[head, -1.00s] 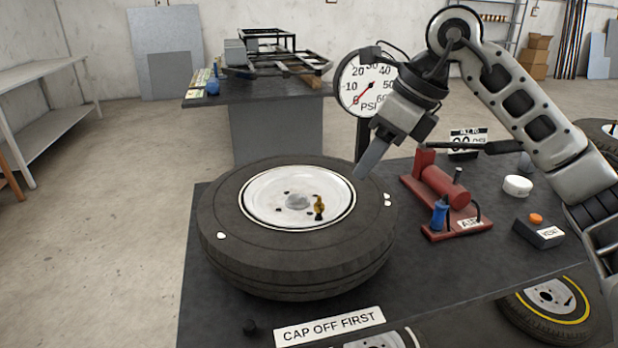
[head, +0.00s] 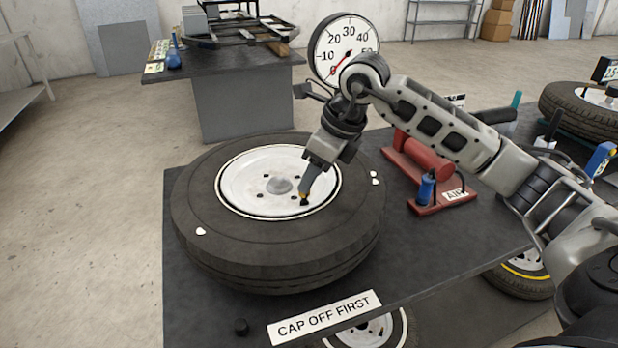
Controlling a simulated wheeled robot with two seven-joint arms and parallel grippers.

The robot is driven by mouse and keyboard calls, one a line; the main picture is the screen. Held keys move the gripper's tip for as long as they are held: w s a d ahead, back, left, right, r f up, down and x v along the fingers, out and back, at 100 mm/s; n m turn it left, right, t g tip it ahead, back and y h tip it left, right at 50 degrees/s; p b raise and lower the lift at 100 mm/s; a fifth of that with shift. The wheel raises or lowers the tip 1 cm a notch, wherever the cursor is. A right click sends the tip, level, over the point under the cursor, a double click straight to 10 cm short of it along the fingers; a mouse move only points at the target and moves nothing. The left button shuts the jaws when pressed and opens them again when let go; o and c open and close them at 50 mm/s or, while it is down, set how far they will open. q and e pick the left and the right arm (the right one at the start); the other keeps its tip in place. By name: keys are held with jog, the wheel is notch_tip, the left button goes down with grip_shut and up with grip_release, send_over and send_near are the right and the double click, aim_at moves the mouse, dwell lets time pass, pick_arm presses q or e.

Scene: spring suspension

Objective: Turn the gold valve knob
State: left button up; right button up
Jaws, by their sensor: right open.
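A tyre on a white rim (head: 235,192) lies flat on the dark table. The gold valve knob (head: 303,197) stands on the right part of the rim, with a dark tip below it; it is small and mostly covered by my gripper. My right gripper (head: 306,189) reaches down from the upper right, its fingers right at the knob. The jaws are open; whether a finger touches the knob I cannot tell. My left gripper is out of view.
A round pressure gauge (head: 343,45) stands behind the tyre, its red needle near 0. A red pump (head: 424,158) with a blue-handled part is to the right.

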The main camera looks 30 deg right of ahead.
jog(key=shift+x, duration=1.45)
grip_shut()
